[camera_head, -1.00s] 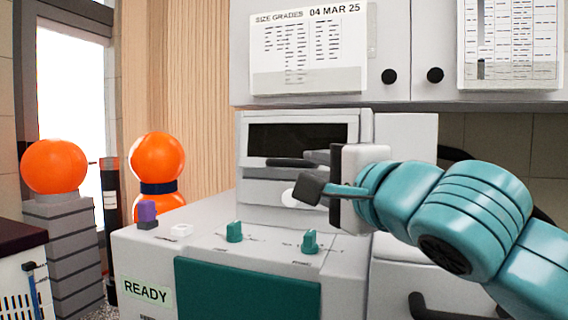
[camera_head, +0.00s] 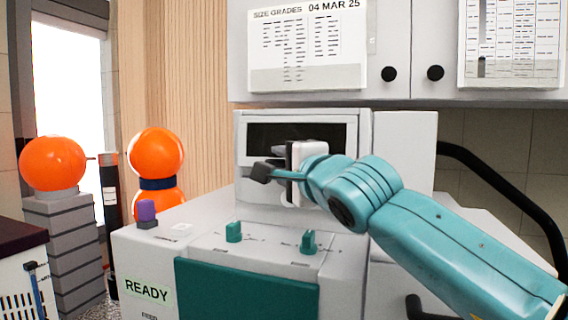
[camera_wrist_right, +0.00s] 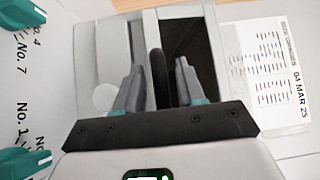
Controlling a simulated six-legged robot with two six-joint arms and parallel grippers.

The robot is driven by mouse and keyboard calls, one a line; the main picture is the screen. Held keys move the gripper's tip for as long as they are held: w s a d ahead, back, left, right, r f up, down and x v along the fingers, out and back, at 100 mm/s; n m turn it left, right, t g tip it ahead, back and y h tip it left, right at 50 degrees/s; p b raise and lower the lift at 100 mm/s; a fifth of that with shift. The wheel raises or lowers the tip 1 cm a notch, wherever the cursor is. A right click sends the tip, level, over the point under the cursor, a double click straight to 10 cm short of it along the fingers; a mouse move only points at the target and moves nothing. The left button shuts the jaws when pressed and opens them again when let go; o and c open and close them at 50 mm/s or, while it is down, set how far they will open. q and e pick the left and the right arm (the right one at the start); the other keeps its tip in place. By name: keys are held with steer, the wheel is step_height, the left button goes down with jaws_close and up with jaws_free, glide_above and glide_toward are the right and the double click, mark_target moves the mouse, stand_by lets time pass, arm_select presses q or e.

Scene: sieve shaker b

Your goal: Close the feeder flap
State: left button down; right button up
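The feeder housing (camera_head: 366,150) stands at the back of the machine, with a dark opening (camera_head: 262,138) in its front. In the right wrist view, a grey panel (camera_wrist_right: 120,50), which looks like the flap, lies beside the dark opening (camera_wrist_right: 205,45). A black bar handle (camera_wrist_right: 158,75) stands along the panel's edge. My right gripper (camera_head: 268,163) is in front of the housing. In the right wrist view its fingers (camera_wrist_right: 160,68) are apart with the bar between them; the left finger looks nearer. Contact cannot be told. My left gripper is out of view.
Below are two green knobs (camera_head: 308,240), a purple button (camera_head: 147,211) and a green front panel (camera_head: 245,288). A pale round disc (camera_wrist_right: 106,97) is beside the left finger. Cabinets (camera_head: 400,55) hang above. Orange spheres (camera_head: 156,153) stand at left.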

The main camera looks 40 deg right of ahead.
steer(key=shift+d, duration=0.1)
jaws_close()
steer(key=shift+d+f+n, duration=0.15)
steer(key=shift+d+n, duration=0.1)
steer(key=shift+n, duration=0.05)
steer(key=shift+w+d+f+n+t, duration=0.15)
steer(key=shift+w+d+n+t, duration=0.2)
steer(key=shift+t, duration=0.35)
steer(key=shift+s+a, duration=0.1)
steer(key=shift+o, duration=1)
jaws_free()
